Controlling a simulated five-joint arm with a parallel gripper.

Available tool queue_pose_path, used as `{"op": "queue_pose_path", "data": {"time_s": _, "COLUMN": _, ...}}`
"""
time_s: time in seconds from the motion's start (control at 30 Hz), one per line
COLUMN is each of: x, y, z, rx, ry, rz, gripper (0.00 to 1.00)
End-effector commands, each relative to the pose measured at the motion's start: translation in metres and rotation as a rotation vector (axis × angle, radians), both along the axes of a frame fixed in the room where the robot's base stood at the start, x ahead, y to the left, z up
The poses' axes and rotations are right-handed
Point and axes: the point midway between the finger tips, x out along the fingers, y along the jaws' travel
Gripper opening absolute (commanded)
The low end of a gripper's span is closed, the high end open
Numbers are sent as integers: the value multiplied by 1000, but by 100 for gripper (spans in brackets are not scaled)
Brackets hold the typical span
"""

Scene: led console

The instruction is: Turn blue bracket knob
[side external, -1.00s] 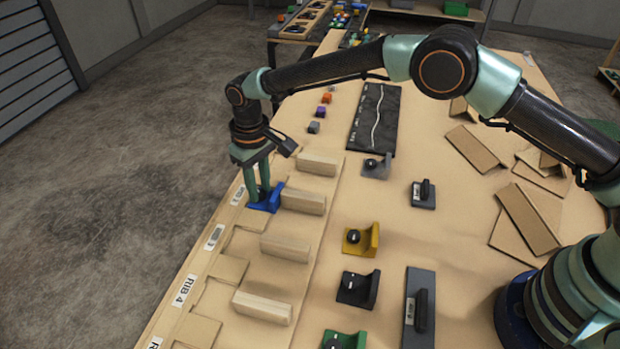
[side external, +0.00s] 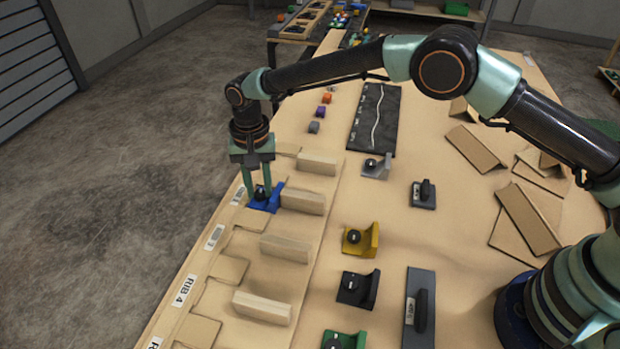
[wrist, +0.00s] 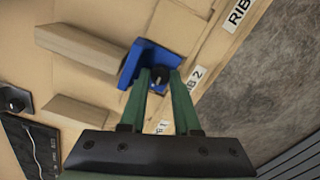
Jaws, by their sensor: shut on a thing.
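The blue bracket (side external: 266,204) sits at the left edge of the table, against the end of a wooden rib block (side external: 303,200). Its black knob (side external: 261,192) stands on the bracket's flat part. My gripper (side external: 259,192) points down over the bracket, its two green fingers on either side of the knob and shut on it. In the wrist view the fingertips (wrist: 159,76) close around the dark knob (wrist: 160,75), and the blue bracket (wrist: 147,58) shows behind them. The fingers hide part of the knob.
Other wooden blocks (side external: 286,248) stand in a row along the labelled edge strip (side external: 213,238). Yellow (side external: 360,240), black (side external: 357,289), green (side external: 344,340) and grey (side external: 376,167) brackets with knobs stand to the right. A black mat (side external: 375,118) lies behind.

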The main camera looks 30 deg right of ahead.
Motion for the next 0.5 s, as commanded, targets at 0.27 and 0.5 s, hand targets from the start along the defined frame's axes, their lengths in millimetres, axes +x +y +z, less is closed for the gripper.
{"op": "queue_pose_path", "data": {"time_s": 0.27, "x": 3, "y": 0, "z": 5, "rx": 5, "ry": -8, "rz": -79, "gripper": 0}}
{"op": "queue_pose_path", "data": {"time_s": 0.5, "x": 4, "y": 0, "z": 5, "rx": 6, "ry": -8, "rz": -91, "gripper": 0}}
